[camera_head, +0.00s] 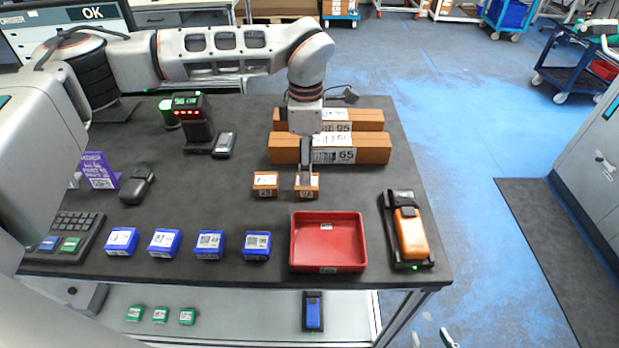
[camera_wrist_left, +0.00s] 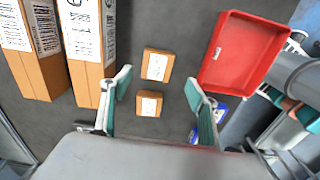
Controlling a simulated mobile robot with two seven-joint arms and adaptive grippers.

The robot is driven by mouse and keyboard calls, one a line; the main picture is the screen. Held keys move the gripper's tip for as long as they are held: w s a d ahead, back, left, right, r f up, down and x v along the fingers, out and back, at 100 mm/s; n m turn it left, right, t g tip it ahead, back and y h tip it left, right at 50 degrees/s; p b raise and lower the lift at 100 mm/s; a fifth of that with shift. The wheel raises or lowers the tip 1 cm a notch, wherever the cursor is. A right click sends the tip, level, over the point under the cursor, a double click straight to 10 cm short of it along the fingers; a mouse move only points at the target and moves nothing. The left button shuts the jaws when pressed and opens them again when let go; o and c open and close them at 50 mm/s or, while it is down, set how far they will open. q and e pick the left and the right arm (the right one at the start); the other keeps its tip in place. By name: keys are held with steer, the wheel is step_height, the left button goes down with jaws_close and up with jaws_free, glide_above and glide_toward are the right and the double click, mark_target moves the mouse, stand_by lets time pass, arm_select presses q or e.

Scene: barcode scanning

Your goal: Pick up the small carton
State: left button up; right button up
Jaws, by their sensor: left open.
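Two small orange-brown cartons with white labels stand on the dark table, a left one (camera_head: 265,185) and a right one (camera_head: 313,191). In the left wrist view they show as the lower (camera_wrist_left: 149,103) and upper (camera_wrist_left: 157,64) cartons. My left gripper (camera_head: 306,176) points down over the right carton and partly hides it. In the left wrist view, the left gripper (camera_wrist_left: 159,84) has its fingers spread wide, with nothing held; I cannot tell its exact height. My right gripper (camera_head: 432,338) shows only two separated fingertips at the bottom edge, with nothing visible between them.
Long cartons (camera_head: 376,150) lie behind the small ones. A red tray (camera_head: 365,240) stands in front, with several blue boxes (camera_head: 209,245) to its left. An orange handheld device (camera_head: 411,233) sits in a black holder at right. A black scanner stand (camera_head: 196,130) is at back left.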

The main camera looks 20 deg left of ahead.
arm_select(q)
steer(key=shift+s+f, duration=0.15)
steer(key=shift+f, duration=0.7)
steer(key=shift+w+f+p, duration=0.25)
steer(key=shift+f+p, duration=0.05)
steer(key=shift+f, duration=0.85)
steer(key=shift+w+f+p, duration=0.2)
steer(key=shift+f+p, duration=0.1)
steer(key=shift+f, duration=0.8)
steer(key=shift+a, duration=0.1)
steer(key=c, duration=1.3)
